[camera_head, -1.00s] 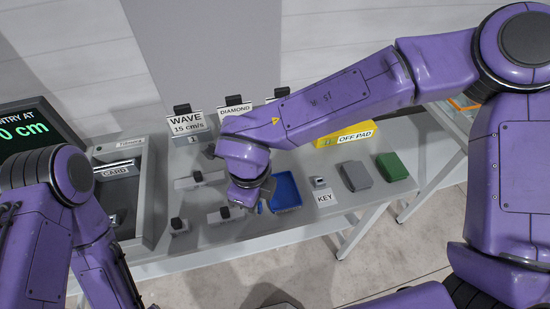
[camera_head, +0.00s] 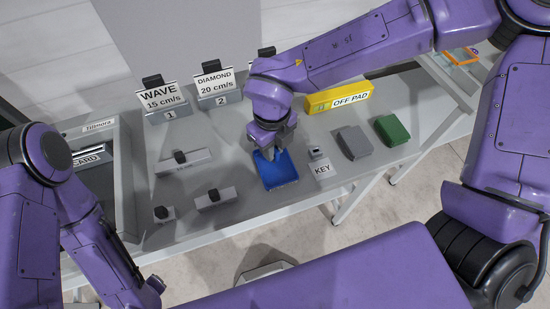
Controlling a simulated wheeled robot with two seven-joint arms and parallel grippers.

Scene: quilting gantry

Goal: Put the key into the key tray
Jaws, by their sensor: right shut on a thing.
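The key tray is a shallow blue tray (camera_head: 284,174) near the front edge of the grey table. My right gripper (camera_head: 271,153) points down over the tray's back left part. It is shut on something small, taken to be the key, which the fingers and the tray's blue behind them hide. I cannot tell whether it touches the tray floor. A small grey key switch (camera_head: 316,152) stands right of the tray, with a KEY label (camera_head: 322,170) in front. My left gripper (camera_head: 152,288) is low at the left, its jaws unclear.
WAVE (camera_head: 160,98) and DIAMOND (camera_head: 215,83) sign blocks stand at the back. A yellow OFF PAD box (camera_head: 338,96), a grey block (camera_head: 354,141) and a green block (camera_head: 391,130) lie to the right. Several small grey blocks with black knobs (camera_head: 184,160) lie left.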

